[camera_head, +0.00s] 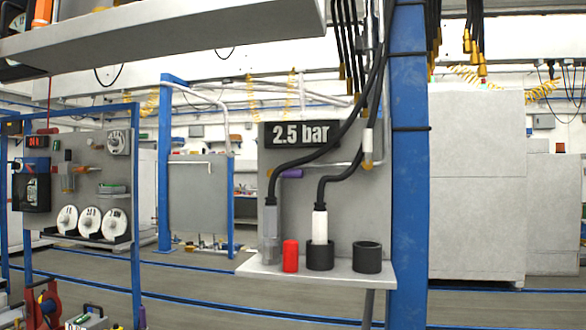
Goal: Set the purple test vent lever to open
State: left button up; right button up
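The purple lever (291,173) is small and sits on the grey panel (345,215) of the station, below the 2.5 bar sign (301,135). It points roughly sideways, to the right. Its left end is close to a black hose, which partly covers that area, so I cannot tell its mount or its exact setting. Neither of my grippers is in view, and nothing of mine touches the lever.
Below the panel, a shelf (330,273) carries a grey nozzle (270,225), a red cylinder (291,256), a white nozzle (320,224) in a black cup (320,257) and an empty-looking black cup (367,258). A blue post (408,180) stands right. Black hoses (345,130) cross the panel.

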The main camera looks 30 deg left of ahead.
aim_at(288, 173)
jog(key=z, duration=0.8)
jog(key=i, duration=2.05)
jog(key=u, duration=2.45)
